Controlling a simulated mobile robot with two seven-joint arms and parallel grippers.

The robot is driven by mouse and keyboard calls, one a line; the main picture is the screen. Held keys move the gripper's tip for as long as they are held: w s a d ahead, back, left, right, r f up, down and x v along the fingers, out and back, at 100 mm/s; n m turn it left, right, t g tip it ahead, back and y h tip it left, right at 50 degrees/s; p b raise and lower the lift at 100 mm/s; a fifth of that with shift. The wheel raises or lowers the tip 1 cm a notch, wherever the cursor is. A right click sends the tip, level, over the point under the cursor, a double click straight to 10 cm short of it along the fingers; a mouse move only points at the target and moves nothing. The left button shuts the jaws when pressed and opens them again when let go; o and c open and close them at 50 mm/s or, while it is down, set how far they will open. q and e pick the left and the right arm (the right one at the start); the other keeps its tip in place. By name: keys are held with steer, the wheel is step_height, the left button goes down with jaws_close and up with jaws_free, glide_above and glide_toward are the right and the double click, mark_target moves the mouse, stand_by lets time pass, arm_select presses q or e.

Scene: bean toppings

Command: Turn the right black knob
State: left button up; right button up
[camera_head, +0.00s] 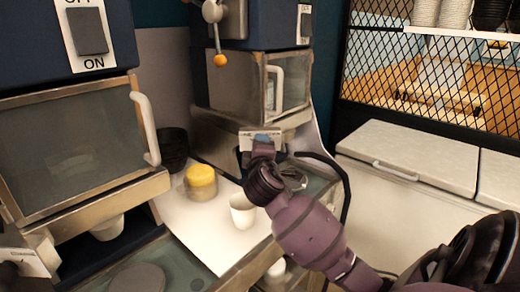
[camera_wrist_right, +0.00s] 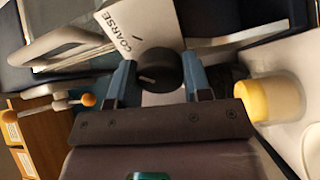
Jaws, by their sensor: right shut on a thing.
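The right black knob (camera_wrist_right: 160,72) shows in the right wrist view, round with a pale pointer mark, on a white plate (camera_wrist_right: 135,25) lettered "COARSE". My right gripper (camera_wrist_right: 160,82) has its blue fingers on either side of the knob and is shut on it. In the head view my right gripper (camera_head: 265,137) reaches the front of the right machine (camera_head: 245,85), and it hides the knob there. Another label plate (camera_head: 25,262) with a dark knob (camera_head: 10,268) shows on the left machine at the lower left. My left gripper is not in view.
A yellow-lidded jar (camera_head: 201,182) and a white cup (camera_head: 242,211) stand on the white counter left of my right arm. A black cable (camera_head: 345,195) loops beside the arm. The left machine (camera_head: 75,140) fills the left side. White lidded bins (camera_head: 420,155) stand at right.

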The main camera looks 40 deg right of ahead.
steer(key=shift+f, duration=0.1)
stand_by(0.3)
steer(key=o, duration=0.9)
steer(key=b+v, duration=0.1)
steer(key=v, duration=1)
